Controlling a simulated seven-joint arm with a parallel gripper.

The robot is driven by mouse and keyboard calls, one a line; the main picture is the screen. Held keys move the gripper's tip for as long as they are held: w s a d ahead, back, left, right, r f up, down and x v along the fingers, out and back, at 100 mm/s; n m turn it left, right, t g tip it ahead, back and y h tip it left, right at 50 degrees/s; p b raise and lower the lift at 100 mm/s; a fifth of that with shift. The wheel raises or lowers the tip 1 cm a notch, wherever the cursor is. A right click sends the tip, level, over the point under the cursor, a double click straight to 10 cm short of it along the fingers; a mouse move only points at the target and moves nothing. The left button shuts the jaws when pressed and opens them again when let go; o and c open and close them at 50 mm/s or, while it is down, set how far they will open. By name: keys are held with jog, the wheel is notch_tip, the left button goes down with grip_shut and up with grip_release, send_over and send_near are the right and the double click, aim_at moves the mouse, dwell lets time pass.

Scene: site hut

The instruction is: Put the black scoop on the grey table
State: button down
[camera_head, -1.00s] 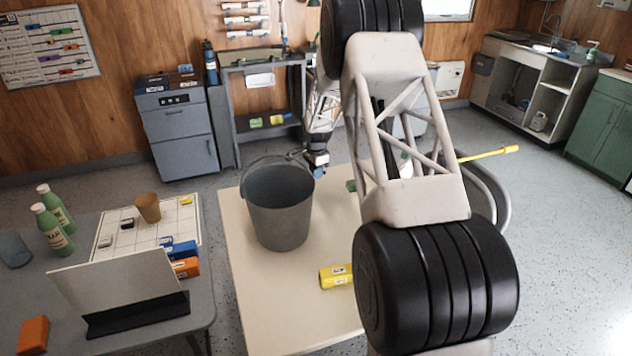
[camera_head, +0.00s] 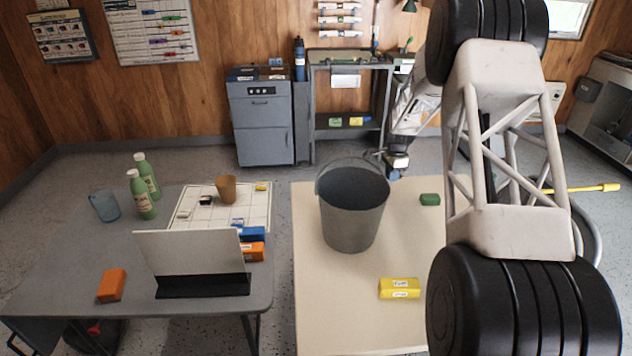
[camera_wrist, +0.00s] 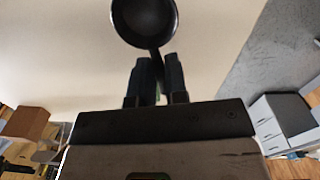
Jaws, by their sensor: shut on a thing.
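The black scoop (camera_wrist: 145,22) shows at the top of the wrist view, its round bowl beyond my fingertips. My gripper (camera_wrist: 157,75) is shut on its handle. In the head view my gripper (camera_head: 396,165) is beyond the right rim of a grey bucket, and I cannot make out the scoop there. The grey table (camera_head: 80,275) stands at the left of the head view, apart from my gripper, with the bucket between them in the picture.
The grey table bears green bottles (camera_head: 141,195), a brown cup (camera_head: 226,189), and a white panel (camera_head: 190,254).

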jog(key=shift+r, duration=0.1)
jog(key=shift+r, duration=0.6)
notch_tip(320, 180, up, 4)
jog(key=shift+r, duration=0.1)
jog(key=w+a+n, duration=0.1)
jog(key=a+n, duration=0.3)
jog(key=a, duration=1.8)
jog(key=w+a+n, duration=0.2)
jog(key=a+n, duration=0.2)
jog(key=a, duration=1.8)
jog(key=s+a+n, duration=0.3)
jog(key=s+a, duration=0.4)
jog(key=a, duration=0.7)
jog(key=s+a+n, duration=0.2)
jog(key=s+a, duration=0.4)
jog(key=a, duration=0.9)
jog(key=s+a+n, duration=0.3)
jog(key=s+a, duration=0.4)
jog(key=a, duration=0.7)
jog(key=shift+d+f, duration=0.1)
jog(key=shift+f, duration=2.55)
